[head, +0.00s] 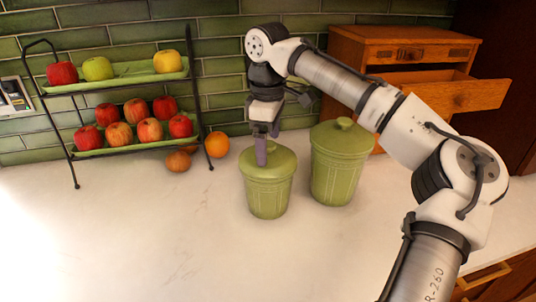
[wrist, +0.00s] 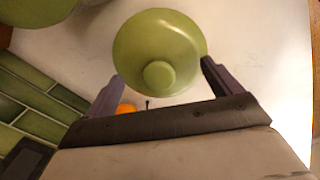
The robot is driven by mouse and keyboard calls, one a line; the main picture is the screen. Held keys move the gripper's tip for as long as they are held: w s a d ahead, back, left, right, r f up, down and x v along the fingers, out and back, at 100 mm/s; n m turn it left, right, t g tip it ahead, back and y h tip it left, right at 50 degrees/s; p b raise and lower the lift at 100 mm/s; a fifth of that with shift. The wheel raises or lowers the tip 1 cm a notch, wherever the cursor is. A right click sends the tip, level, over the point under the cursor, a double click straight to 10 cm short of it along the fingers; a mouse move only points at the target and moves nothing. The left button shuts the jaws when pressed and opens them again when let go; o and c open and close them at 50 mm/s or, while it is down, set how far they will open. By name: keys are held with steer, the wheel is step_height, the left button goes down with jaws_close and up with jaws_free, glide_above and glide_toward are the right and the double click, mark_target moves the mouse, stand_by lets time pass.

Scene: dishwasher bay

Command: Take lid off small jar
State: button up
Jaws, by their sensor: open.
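The small green jar (head: 267,197) stands upright on the white counter with its lid (head: 286,163) on. In the wrist view the lid (wrist: 185,40) shows from above, with a round knob (wrist: 159,75) at its middle. My gripper (head: 262,154) points down over the small jar. Its two purple fingers (wrist: 158,82) are open, one on each side of the knob, and apart from it in the wrist view. Nothing is held. How high the fingertips are above the lid is hard to tell.
A larger green lidded jar (head: 338,170) stands close on the right. A wooden drawer box (head: 405,55) with an open drawer is behind it. A two-tier fruit rack (head: 72,150) is on the left, with an orange (head: 217,144) beside it. The front left counter is clear.

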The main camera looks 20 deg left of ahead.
steer(key=shift+f, duration=0.75)
steer(key=shift+s, duration=0.1)
steer(key=c, duration=1.5)
steer(key=shift+o, duration=0.2)
